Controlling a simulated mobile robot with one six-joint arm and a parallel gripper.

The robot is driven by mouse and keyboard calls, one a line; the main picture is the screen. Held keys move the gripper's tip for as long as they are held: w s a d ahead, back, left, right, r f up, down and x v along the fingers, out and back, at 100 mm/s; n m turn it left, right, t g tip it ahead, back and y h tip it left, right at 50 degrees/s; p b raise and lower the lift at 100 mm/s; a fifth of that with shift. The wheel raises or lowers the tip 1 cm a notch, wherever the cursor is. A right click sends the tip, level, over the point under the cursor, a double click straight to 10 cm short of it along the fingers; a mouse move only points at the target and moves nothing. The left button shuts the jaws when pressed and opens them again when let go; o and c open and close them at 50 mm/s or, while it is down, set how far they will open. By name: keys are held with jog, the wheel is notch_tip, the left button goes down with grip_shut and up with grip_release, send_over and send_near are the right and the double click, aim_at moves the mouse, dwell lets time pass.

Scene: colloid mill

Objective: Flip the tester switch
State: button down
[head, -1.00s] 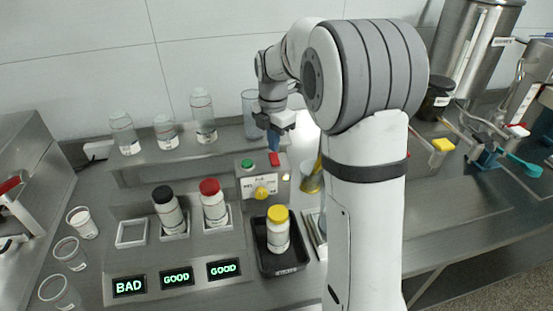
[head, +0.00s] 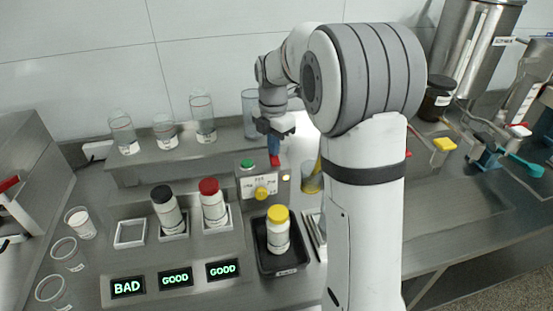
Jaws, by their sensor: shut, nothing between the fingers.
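The tester box (head: 263,183) stands at the middle of the bench. It has a green button (head: 247,163), a yellow knob (head: 262,193), a white label and a red switch (head: 275,161) at the right of its top. My gripper (head: 274,152) points down right at the red switch, its blue fingers shut and empty. The fingertips overlap the switch in the picture and hide part of it; I cannot tell whether they touch it.
Left of the box, a black-capped bottle (head: 166,209) and a red-capped bottle (head: 212,202) stand in holders beside an empty square holder (head: 130,233). Displays below read BAD, GOOD, GOOD. A yellow-capped bottle (head: 278,231) stands in a black tray (head: 264,265). Glassware lines the back shelf.

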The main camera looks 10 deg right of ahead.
jog(key=shift+f, duration=0.3)
jog(key=shift+r, duration=0.1)
jog(key=shift+r+p, duration=2.65)
jog(key=shift+r, duration=0.85)
